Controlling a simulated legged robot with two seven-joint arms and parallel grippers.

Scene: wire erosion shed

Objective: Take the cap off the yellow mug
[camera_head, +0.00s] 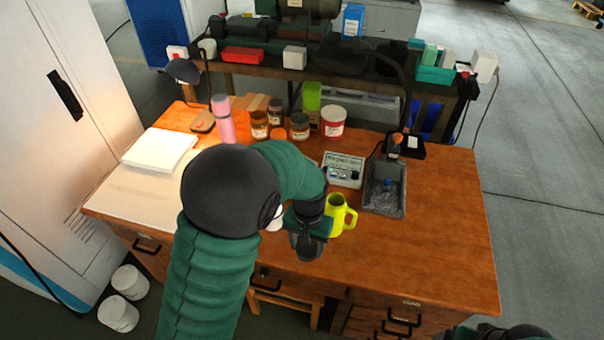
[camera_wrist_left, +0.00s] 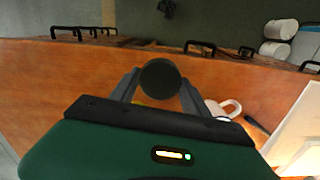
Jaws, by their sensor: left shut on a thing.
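The yellow mug (camera_head: 340,214) stands upright on the wooden table in the head view, its handle to the right and its top looking uncovered. My left gripper (camera_head: 307,244) is just left and in front of it, seen from behind. In the left wrist view, my left gripper (camera_wrist_left: 160,88) is shut on a dark round cap (camera_wrist_left: 160,78) between its two fingers. A yellow sliver of the mug (camera_wrist_left: 138,102) shows beside the left finger, mostly hidden. The cap cannot be made out apart from the gripper in the head view.
A white mug (camera_wrist_left: 226,108) lies near the right finger, mostly hidden by my arm in the head view. A grey tray (camera_head: 385,200) and a meter box (camera_head: 343,170) stand behind the yellow mug. Jars (camera_head: 299,126) stand farther back. The table's right side is clear.

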